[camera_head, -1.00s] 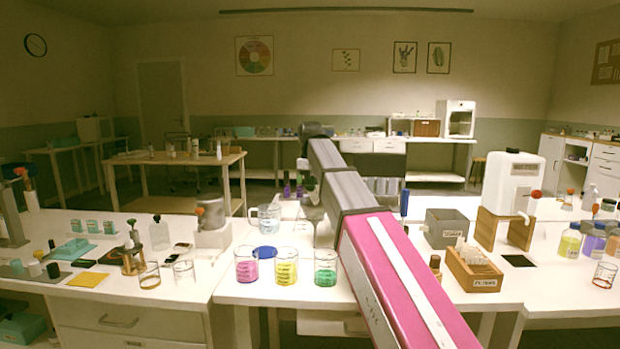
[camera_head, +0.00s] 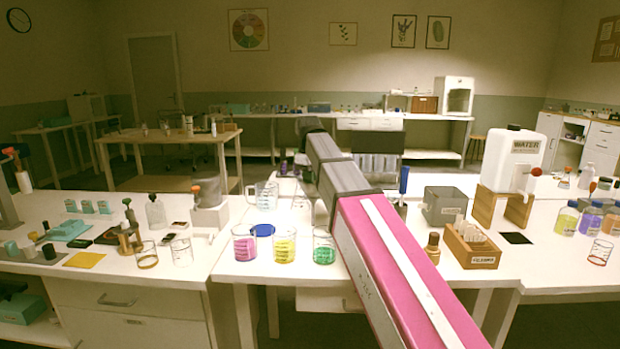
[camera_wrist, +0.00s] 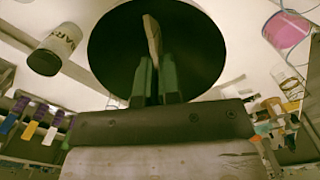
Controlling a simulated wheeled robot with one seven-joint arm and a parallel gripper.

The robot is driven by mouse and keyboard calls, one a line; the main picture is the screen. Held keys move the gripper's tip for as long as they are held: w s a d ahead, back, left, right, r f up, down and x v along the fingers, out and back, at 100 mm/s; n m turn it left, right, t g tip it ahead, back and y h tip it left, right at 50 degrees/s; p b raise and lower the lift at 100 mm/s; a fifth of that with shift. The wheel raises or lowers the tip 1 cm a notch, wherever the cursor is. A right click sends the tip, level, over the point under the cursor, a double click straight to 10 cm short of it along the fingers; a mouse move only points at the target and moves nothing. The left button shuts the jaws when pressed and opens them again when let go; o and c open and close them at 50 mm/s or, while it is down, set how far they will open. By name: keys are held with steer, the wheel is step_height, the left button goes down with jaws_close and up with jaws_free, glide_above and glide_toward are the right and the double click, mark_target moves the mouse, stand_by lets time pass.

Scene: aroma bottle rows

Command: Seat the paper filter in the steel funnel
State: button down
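In the wrist view, a thin cream piece, apparently the paper filter (camera_wrist: 153,37), stands up between the two green fingers of my gripper (camera_wrist: 154,72). The fingers are close together with the piece between their tips. Behind and around them is a large dark round shape (camera_wrist: 112,45). It may be the inside of the steel funnel, but I cannot tell for sure, nor whether the paper touches it. In the head view my gripper is hidden behind my own arm, and I cannot make out the funnel or the filter there.
Pink (camera_head: 244,243), yellow (camera_head: 284,244) and green (camera_head: 324,246) beakers stand left of my arm, near a blue disc (camera_head: 262,230) and a glass jug (camera_head: 266,195). On the right are a wooden box of papers (camera_head: 472,245), a grey bin (camera_head: 444,206) and a water tank (camera_head: 512,165).

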steer(key=c, duration=1.2)
jaws_free()
steer(key=shift+c, duration=0.2)
steer(key=shift+r, duration=0.1)
steer(key=r, duration=1)
steer(key=shift+w+a+r, duration=0.1)
steer(key=shift+a+r, duration=0.1)
steer(key=shift+r, duration=0.1)
